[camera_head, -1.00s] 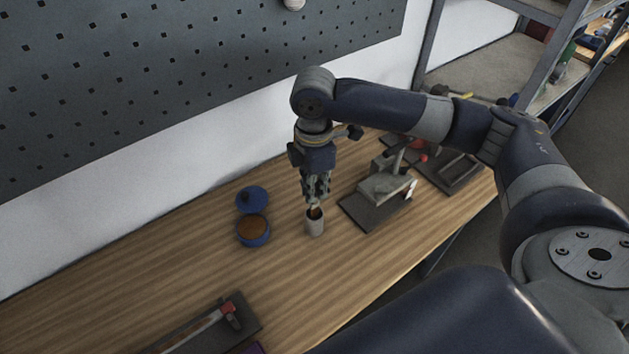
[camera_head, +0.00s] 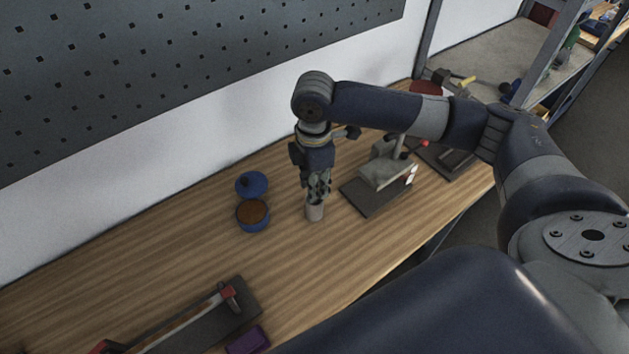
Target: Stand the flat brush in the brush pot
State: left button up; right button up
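The brush pot (camera_head: 315,213) is a small grey cup standing upright on the wooden bench, near the middle of the head view. My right gripper (camera_head: 317,195) points straight down over the pot, its fingertips at the pot's mouth and covering its upper part. The flat brush cannot be made out now; the fingers and pot hide whatever is between them. Whether the fingers are closed on it is too small and dark to tell. My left gripper is not in view.
A blue tin (camera_head: 252,218) with brown contents and its blue lid (camera_head: 251,184) are left of the pot. A grey device on a dark base (camera_head: 374,198) stands close to its right. A dark rack (camera_head: 215,325) lies at the front left. The bench between is clear.

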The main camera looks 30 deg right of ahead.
jog(key=shift+r, duration=0.1)
notch_tip(320, 180, up, 12)
jog(key=shift+f, duration=0.1)
dwell(0.6)
dwell(0.5)
